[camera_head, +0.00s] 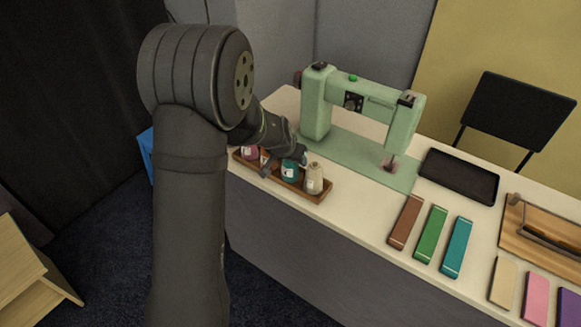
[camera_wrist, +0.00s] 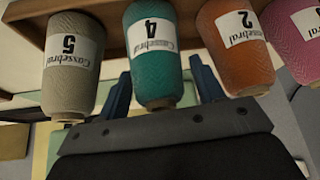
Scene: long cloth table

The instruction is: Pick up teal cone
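The teal cone (camera_wrist: 152,78) of thread, labelled 4, stands in the wooden rack between the beige and orange cones in the wrist view, where it appears upside down. It also shows in the head view (camera_head: 290,171), partly hidden by my gripper (camera_head: 284,160). In the wrist view, the blue-grey fingers of my gripper (camera_wrist: 160,82) are spread apart, one to each side of the teal cone's narrow end. A gap shows between each finger and the cone.
The beige cone (camera_wrist: 70,90), orange cone (camera_wrist: 238,75) and pink cone (camera_wrist: 290,40) share the wooden rack (camera_head: 312,197) closely. A green sewing machine (camera_head: 318,105) stands behind it. A black tray (camera_head: 458,178) and several coloured bars lie to the right.

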